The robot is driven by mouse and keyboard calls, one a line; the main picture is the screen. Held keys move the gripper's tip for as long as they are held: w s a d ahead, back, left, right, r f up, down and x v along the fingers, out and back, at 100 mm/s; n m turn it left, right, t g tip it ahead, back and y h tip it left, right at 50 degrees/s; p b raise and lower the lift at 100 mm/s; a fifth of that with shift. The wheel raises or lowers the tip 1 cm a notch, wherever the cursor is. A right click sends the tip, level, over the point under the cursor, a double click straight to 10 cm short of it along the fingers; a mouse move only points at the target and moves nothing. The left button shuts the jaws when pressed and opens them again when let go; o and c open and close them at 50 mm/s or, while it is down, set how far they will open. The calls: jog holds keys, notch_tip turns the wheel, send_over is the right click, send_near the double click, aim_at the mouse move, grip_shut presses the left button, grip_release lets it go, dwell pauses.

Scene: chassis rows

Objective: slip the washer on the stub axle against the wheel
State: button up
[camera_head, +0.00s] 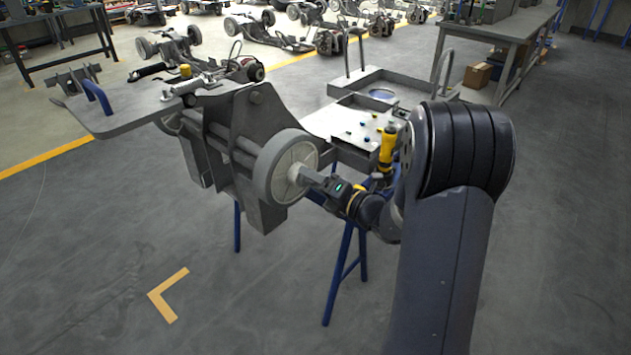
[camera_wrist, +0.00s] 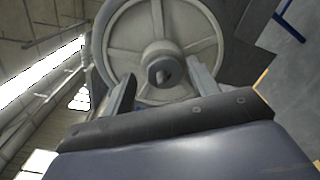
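The grey wheel (camera_head: 285,167) is mounted on the side of the chassis and faces my arm. In the wrist view the wheel (camera_wrist: 112,45) shows its spokes and a round hub. The stub axle (camera_wrist: 164,72) sticks out of the hub's middle, with a dark round area around its end. I cannot tell whether that dark area is the washer; no separate washer is clearly visible. My gripper (camera_head: 309,177) is in front of the hub. In the wrist view my gripper (camera_wrist: 161,70) has its two fingers apart, one on each side of the hub, with nothing visibly pinched between them.
The chassis (camera_head: 230,110) stands on blue trestle legs (camera_head: 338,275). A yellow corner mark (camera_head: 170,295) is on open floor at front left.

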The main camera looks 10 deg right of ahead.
jog(key=shift+o, duration=0.4)
jog(key=v, duration=1.1)
jog(key=shift+w+a, duration=0.1)
jog(key=x, duration=1)
dwell(0.3)
